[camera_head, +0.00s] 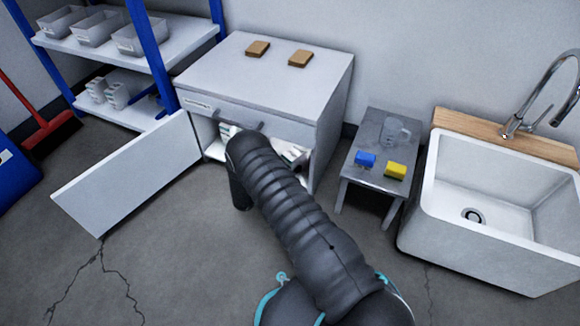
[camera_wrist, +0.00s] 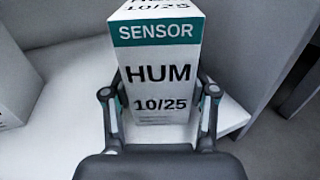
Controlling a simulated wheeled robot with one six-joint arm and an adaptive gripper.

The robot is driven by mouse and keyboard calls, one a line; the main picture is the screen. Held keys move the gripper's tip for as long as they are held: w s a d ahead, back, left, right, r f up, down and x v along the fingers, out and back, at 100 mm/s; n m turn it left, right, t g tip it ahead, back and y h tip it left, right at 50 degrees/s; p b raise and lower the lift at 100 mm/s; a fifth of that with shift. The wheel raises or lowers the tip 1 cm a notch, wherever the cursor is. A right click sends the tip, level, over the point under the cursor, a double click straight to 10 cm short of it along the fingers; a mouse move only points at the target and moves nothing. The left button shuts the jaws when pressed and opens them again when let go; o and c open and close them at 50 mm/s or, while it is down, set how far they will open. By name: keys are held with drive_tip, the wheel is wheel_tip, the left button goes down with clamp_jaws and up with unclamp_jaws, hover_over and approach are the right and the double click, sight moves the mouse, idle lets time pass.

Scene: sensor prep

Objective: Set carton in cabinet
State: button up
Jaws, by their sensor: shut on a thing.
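The carton (camera_wrist: 160,75) is a white box with a green SENSOR band and the print HUM 10/25. It stands upright between the fingers of my gripper (camera_wrist: 160,115), which is shut on it. In the wrist view a white cabinet shelf (camera_wrist: 75,75) lies under and behind the carton; I cannot tell whether the carton touches it. In the head view the cabinet (camera_head: 335,105) has its door (camera_head: 130,175) swung open to the left. My arm reaches to the opening and hides the gripper and most of the inside.
Another white box (camera_wrist: 12,95) stands at the left in the wrist view. Two brown blocks lie on the cabinet top. A small table (camera_head: 373,135) with a glass mug, a blue block and a yellow block stands right of the cabinet, beside a sink (camera_head: 450,230). Shelving stands at the left.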

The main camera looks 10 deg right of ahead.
drive_tip(key=shift+f, duration=0.1)
drive_tip(key=o, duration=1.3)
drive_tip(key=shift+c, duration=0.2)
drive_tip(key=shift+s+a, duration=0.15)
drive_tip(key=shift+a, duration=0.15)
drive_tip(key=v, duration=1.1)
drive_tip(key=shift+s+p, duration=0.2)
drive_tip(key=shift+p, duration=0.15)
drive_tip(key=shift+a, duration=0.15)
